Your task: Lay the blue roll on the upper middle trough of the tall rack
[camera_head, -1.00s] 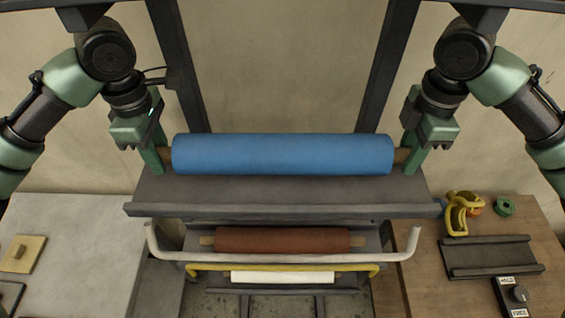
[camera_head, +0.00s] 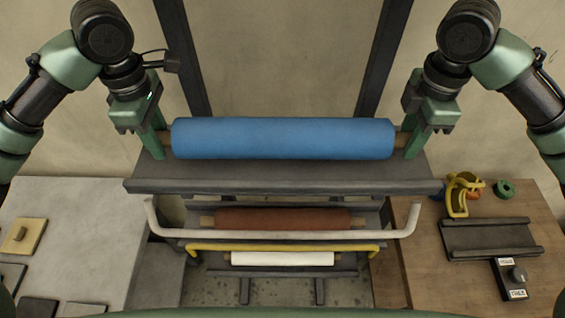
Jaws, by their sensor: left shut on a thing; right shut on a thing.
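The blue roll (camera_head: 282,138) is level, with a brown core end sticking out at each side. My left gripper (camera_head: 158,146) is shut on the left core end, and my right gripper (camera_head: 407,146) is shut on the right core end. The roll is over a dark grey shelf or trough (camera_head: 282,177) of the tall rack, near its back. I cannot tell whether the roll touches it. Lower on the rack, a red-brown roll (camera_head: 283,219) and a white roll (camera_head: 282,258) lie one below the other.
A white bar (camera_head: 285,236) and a yellow bar (camera_head: 285,248) cross in front of the lower rolls. A pale table (camera_head: 70,215) stands left. A wooden table (camera_head: 425,275) at right holds a dark tray (camera_head: 490,238), a yellow tool (camera_head: 458,196) and a knob box (camera_head: 512,280).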

